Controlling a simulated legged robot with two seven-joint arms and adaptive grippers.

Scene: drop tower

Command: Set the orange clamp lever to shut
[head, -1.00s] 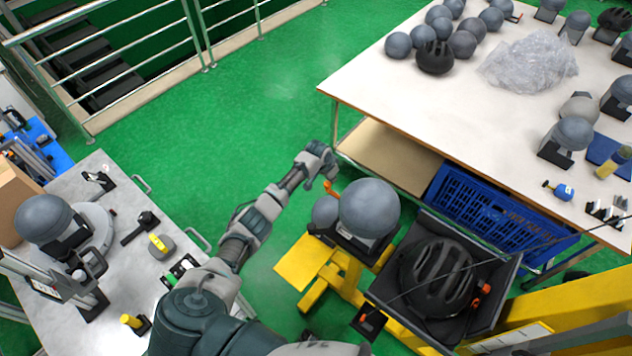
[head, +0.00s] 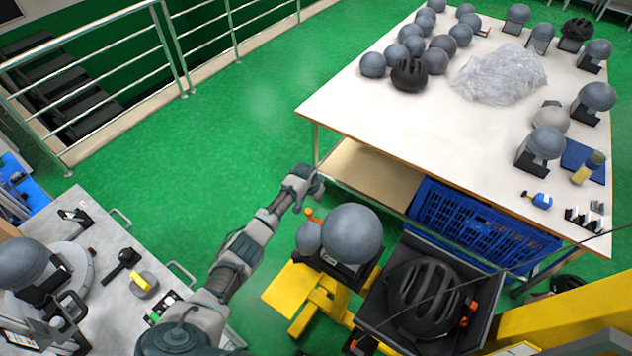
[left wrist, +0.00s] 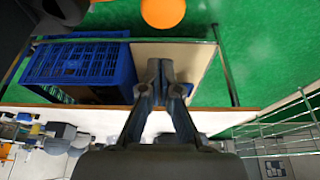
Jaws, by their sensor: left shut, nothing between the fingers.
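The orange clamp lever (head: 313,216) stands at the back left of a grey ball headform (head: 352,233) on a black mount on a yellow stand. It tilts up towards the left. An orange round shape, likely the lever's end, shows at the top of the left wrist view (left wrist: 163,12). My left gripper (head: 318,187) is just behind the lever in the head view, and a gap seems to lie between them. Its fingers (left wrist: 160,68) are together and empty. I cannot tell the exact distance. My right gripper is in neither view.
A black helmet (head: 425,297) sits in a dark tray to the right. A white table (head: 380,125) with ball headforms stands behind, with a blue crate (head: 480,228) below. A grey workbench (head: 115,290) is at left. Green floor (head: 220,150) is clear between.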

